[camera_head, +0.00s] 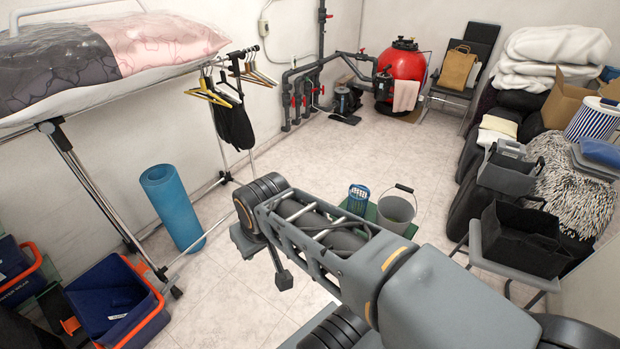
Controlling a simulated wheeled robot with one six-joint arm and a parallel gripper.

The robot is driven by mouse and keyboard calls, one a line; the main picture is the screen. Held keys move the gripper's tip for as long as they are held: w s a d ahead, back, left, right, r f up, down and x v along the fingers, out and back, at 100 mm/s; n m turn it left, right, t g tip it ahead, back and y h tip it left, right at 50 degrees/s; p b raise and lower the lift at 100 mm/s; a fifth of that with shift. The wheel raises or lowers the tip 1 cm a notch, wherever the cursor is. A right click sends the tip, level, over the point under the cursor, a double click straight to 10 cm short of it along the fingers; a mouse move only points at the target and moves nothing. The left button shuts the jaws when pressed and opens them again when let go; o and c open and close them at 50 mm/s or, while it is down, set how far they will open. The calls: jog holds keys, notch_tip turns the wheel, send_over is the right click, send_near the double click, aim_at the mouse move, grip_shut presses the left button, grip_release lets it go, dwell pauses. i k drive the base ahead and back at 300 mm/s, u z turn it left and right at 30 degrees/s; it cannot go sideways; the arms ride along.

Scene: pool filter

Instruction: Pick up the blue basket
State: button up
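The blue basket (358,199) is a small upright container with a perforated wall. It stands beyond my arm, just left of a grey bucket (396,209), on what looks like a green surface (373,213). My arm hides part of its lower side and the surface under it. My gripper (283,279) seems to be the dark end part hanging below the arm's far joint, left of the basket and apart from it. It is small and seen at an angle, so its fingers are not clear. Nothing is visibly held.
A rolled blue mat (172,207) stands at left, near a clothes rack. Dark blue crates with orange rims (118,300) are at lower left. A grey bench (497,262) bears a black bin (520,240) at right. The tiled floor (300,155) behind the basket is clear.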

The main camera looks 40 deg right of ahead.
aim_at(358, 208)
jog(key=z, duration=0.05)
jog(key=i, duration=1.7)
jog(key=z, duration=1.1)
jog(key=i, duration=0.95)
jog(key=z, duration=1.3)
jog(key=i, duration=0.5)
jog(key=z, duration=0.35)
